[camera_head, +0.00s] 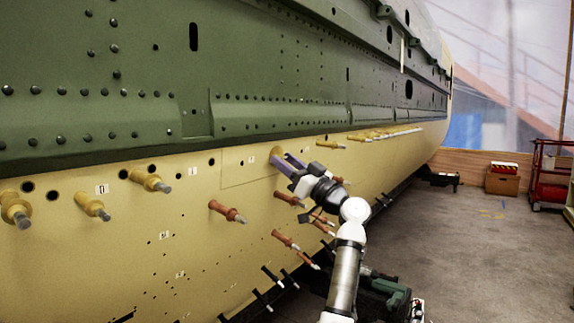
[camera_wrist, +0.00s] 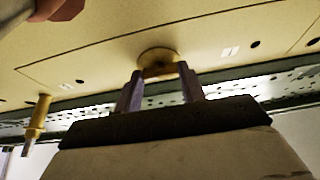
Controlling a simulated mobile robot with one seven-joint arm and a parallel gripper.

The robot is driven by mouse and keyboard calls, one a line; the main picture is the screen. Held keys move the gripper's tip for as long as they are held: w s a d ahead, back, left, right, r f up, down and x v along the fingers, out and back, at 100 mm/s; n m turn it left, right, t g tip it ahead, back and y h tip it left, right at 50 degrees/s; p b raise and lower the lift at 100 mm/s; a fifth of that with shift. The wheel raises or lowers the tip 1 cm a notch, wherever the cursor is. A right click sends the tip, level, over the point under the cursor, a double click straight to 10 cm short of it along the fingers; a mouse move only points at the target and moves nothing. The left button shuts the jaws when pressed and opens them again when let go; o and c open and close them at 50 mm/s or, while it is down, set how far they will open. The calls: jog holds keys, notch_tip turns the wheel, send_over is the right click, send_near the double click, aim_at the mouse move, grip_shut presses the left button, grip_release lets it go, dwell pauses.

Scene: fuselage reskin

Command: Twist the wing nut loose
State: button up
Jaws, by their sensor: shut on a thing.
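My gripper (camera_head: 284,163) reaches the yellow fuselage skin just below the green panel in the head view. In the wrist view my gripper (camera_wrist: 159,76) has its two purple fingers on either side of a yellow wing nut (camera_wrist: 160,69). The nut has a round base against the skin, and the fingers are shut on it. In the head view the wing nut (camera_head: 278,152) is mostly hidden behind the fingers, with only a bit of yellow showing. Whether it sits tight or loose cannot be told.
Yellow fasteners (camera_head: 150,181) stick out along the upper skin to the left, and one (camera_head: 330,144) to the right. Red-brown fasteners (camera_head: 227,212) and black ones (camera_head: 271,274) project lower down. A red cart (camera_head: 551,175) stands far right; the floor (camera_head: 460,240) between is clear.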

jog(key=o, duration=1)
jog(key=shift+d, duration=0.1)
jog(key=v, duration=1.3)
jog(key=shift+s+d+f, duration=0.15)
jog(key=shift+f, duration=0.1)
